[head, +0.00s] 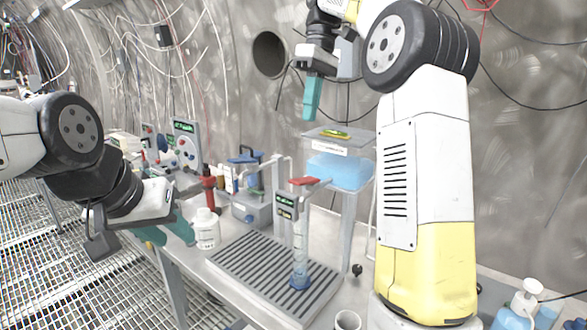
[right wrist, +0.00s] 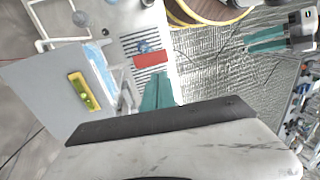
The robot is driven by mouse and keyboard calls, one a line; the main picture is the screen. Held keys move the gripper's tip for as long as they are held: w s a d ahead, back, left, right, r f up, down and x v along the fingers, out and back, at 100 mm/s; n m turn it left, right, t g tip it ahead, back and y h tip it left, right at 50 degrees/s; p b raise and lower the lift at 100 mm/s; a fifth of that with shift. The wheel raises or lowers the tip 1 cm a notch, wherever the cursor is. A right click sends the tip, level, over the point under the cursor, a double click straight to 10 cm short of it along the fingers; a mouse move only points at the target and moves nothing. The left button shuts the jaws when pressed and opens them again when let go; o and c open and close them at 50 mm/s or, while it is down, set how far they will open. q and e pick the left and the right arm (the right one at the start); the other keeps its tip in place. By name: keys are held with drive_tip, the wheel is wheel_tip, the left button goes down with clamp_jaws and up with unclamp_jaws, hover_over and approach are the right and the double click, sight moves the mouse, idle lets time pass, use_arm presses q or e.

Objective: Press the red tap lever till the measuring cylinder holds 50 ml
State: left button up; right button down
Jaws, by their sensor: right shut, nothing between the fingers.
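The red tap lever (head: 304,181) tops a grey dispenser with a green display (head: 286,201); the lever also shows in the right wrist view (right wrist: 148,59). The clear measuring cylinder (head: 300,258) stands upright below the tap on a slotted drip tray (head: 232,262), its blue base at the bottom. Its liquid level is too small to read. My right gripper (head: 311,108) is shut and empty, its teal fingers pointing down, above and apart from the lever. My left gripper (head: 167,233) is open and empty near the bench's left edge, beside a white bottle (head: 206,229).
A tank of blue water (head: 340,171) stands behind the dispenser, with a yellow-green level (head: 335,134) on its lid. A cup (head: 347,320) is at the front edge, and a pump bottle (head: 524,300) is at lower right. Several instruments crowd the bench's back left.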

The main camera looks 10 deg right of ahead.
sight(298, 181)
drive_tip(key=shift+d+r, duration=0.1)
idle(0.3)
drive_tip(key=x, duration=1.4)
drive_tip(key=shift+s+a+f+t+h, duration=0.4)
drive_tip(key=shift+t+h, duration=0.2)
drive_tip(key=shift+h, duration=0.1)
drive_tip(key=shift+s+a+f+t+h, duration=0.1)
drive_tip(key=shift+f+t+h, duration=0.2)
drive_tip(key=shift+f+t, duration=0.15)
drive_tip(key=shift+r, duration=0.75)
